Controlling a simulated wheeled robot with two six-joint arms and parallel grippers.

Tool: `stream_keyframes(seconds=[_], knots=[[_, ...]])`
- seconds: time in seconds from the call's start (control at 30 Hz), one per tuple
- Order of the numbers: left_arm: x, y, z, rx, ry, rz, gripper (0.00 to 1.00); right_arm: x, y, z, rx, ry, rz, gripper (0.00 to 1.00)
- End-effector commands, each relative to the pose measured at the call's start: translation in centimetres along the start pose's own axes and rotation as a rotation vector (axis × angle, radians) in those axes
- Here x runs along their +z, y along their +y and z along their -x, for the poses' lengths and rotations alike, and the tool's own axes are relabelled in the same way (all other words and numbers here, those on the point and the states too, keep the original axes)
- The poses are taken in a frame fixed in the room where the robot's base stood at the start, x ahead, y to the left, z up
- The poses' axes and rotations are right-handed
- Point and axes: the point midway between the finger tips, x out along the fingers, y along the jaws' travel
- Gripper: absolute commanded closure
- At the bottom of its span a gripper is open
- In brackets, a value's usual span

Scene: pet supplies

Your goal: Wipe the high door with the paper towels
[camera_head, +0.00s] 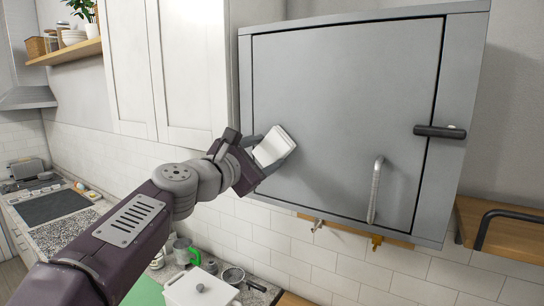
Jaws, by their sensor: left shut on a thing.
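The high door (345,105) is a flat grey panel set in a grey wall cabinet, and it is closed. A vertical metal handle (375,190) is at its lower right, and a dark latch (440,132) sits on the right frame. My left gripper (264,154) is shut on the white paper towels (273,146), a small folded pad. The pad is in front of the door's lower left part; I cannot tell whether it touches the surface. My right gripper is not in view.
White cupboards (168,65) hang to the left of the grey cabinet. A wooden shelf (505,230) is at the right.

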Motion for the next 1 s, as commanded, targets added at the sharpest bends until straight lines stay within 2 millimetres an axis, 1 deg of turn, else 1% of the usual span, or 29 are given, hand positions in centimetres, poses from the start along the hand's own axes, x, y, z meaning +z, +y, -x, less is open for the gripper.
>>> stream_keyframes(seconds=[0.17,0.27,0.6,0.7,0.8,1.0], knots=[[0.0,0.0,0.0,0.0,0.001,0.0,0.73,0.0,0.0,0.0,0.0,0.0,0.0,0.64],[-0.1,-0.1,0.4,0.0,0.001,0.0,0.73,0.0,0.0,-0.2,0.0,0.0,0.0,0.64],[-0.1,0.0,4.6,0.003,0.0,-0.001,0.73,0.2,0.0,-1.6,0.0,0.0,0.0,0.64],[-0.1,0.0,5.5,0.002,0.0,0.0,0.73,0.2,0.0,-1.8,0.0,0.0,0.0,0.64],[-0.1,0.0,6.0,0.001,0.001,0.0,0.73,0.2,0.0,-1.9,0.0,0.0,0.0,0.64],[0.0,0.0,6.0,-0.001,0.001,0.0,0.73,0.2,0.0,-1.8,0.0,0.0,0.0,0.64]])
